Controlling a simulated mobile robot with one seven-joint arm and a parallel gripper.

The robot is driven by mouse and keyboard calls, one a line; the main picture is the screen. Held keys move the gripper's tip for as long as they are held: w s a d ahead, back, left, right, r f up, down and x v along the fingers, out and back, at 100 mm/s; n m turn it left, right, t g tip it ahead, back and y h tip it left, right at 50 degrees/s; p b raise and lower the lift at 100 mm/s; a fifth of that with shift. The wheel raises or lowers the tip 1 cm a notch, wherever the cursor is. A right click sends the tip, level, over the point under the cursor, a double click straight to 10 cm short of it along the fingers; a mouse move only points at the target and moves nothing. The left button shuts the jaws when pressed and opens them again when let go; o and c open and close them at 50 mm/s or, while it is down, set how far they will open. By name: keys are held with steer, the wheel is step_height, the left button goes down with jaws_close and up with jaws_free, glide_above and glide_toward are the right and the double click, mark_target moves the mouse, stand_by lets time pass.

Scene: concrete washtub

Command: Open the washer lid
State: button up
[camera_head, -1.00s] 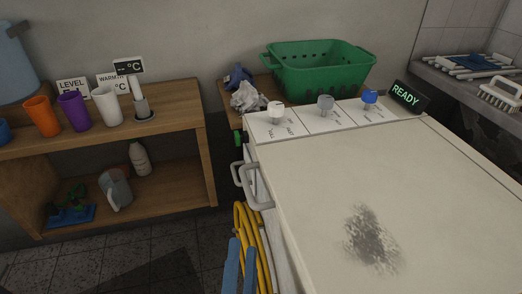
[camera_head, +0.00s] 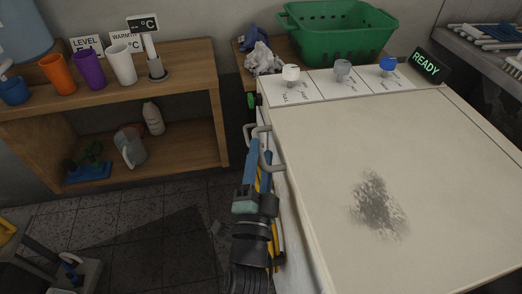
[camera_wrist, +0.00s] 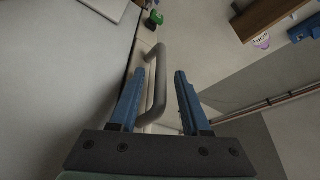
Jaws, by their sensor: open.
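The washer lid (camera_head: 330,140) is a flat cream top with a dark grey smudge, and it lies shut. A grey bar handle (camera_head: 278,168) sticks out from the washer's left edge and shows large in the wrist view (camera_wrist: 158,88). My gripper (camera_head: 259,150) is at the handle with its blue fingers apart. In the wrist view my gripper (camera_wrist: 161,72) has the handle bar between its two fingers, nearer the left one. I see a gap to the right finger; contact on the left is unclear.
Knobs (camera_head: 342,70) and a READY display (camera_head: 426,65) stand along the washer's back edge. A green basket (camera_head: 335,45) sits behind. A wooden shelf (camera_head: 190,62) with cups stands to the left. Dark tiled floor (camera_head: 150,225) lies open between shelf and washer.

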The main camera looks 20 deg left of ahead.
steer(key=shift+w+a+r, duration=0.1)
steer(key=shift+w+a, duration=0.05)
steer(key=shift+w, duration=0.2)
steer(key=shift+c, duration=0.2)
jaws_close()
stand_by(1.1)
